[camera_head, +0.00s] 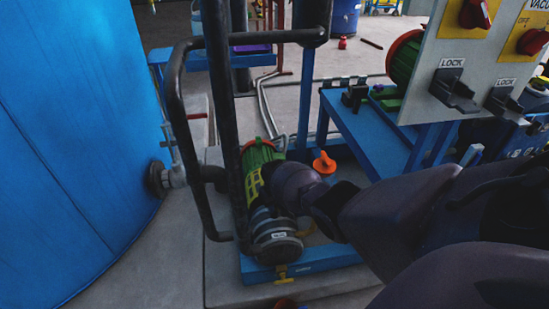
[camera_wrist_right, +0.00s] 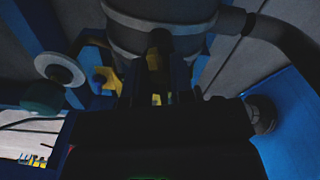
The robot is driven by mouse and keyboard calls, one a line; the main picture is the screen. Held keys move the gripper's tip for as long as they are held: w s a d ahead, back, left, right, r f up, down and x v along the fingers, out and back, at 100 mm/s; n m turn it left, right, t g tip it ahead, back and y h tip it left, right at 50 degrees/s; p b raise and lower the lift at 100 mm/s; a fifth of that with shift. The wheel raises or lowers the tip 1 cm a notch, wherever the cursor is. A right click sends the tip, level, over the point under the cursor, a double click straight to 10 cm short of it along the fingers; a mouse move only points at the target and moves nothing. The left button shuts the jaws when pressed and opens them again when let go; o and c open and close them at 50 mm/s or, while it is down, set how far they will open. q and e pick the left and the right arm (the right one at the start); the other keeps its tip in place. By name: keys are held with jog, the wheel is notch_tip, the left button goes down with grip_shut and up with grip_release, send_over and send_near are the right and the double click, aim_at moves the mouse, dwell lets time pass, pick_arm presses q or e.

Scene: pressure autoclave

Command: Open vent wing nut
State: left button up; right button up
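In the head view, a grey cylindrical vessel end (camera_head: 277,240) with a small white label sits low at the centre. I cannot tell which is the vent wing nut. My right arm reaches in from the right to this unit; its gripper is mostly hidden there. In the right wrist view, my dark right gripper (camera_wrist_right: 157,85) points at the underside of a grey cylinder (camera_wrist_right: 160,30). A yellow part (camera_wrist_right: 154,60) shows between the fingers; contact is unclear. My left gripper is out of view.
A large blue tank (camera_head: 70,130) fills the left. Black pipes (camera_head: 222,110) stand between it and the unit. A green motor (camera_head: 262,155) and an orange knob (camera_head: 324,162) lie behind. A blue table (camera_head: 370,130) and a LOCK panel (camera_head: 440,50) are at right.

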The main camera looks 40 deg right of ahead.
jog(key=o, duration=0.4)
jog(key=shift+f, duration=0.1)
jog(key=shift+r, duration=0.4)
jog(key=r, duration=0.1)
jog(key=r+p, duration=0.1)
jog(key=shift+w+r, duration=0.25)
jog(key=shift+r, duration=0.05)
pick_arm(q)
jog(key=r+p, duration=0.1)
jog(key=p, duration=0.1)
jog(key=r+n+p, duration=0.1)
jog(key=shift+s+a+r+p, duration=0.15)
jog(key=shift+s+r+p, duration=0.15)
jog(key=shift+p, duration=0.1)
pick_arm(e)
notch_tip(320, 180, up, 8)
jog(key=shift+s+f, duration=0.25)
jog(key=shift+s, duration=0.05)
